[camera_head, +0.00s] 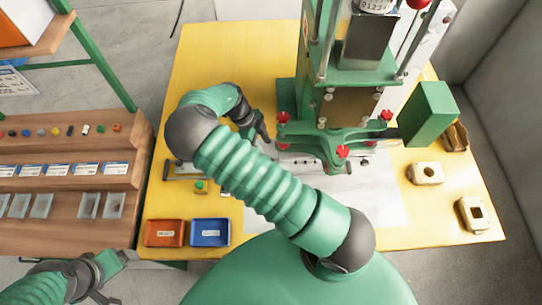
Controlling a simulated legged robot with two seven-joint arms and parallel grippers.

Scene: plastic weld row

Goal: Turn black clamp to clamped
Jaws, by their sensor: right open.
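My right arm reaches up and left across the yellow table. Its dark gripper (262,134) is open and points down beside the left side of the green press (362,74). Red star knobs sit around the foot of the press, one (283,117) close to the right of this gripper. I cannot pick out the black clamp for certain; the dark gripper and arm cover part of the area left of the press. My left gripper (112,277) is at the lower left, off the table and away from the press. Its jaw opening is unclear.
A red bin (164,233) and a blue bin (210,232) stand at the table's front left. A small green button (200,187) is behind them. Beige parts (426,173) lie on the right. A wooden rack (62,197) stands left of the table (215,55), whose back left is clear.

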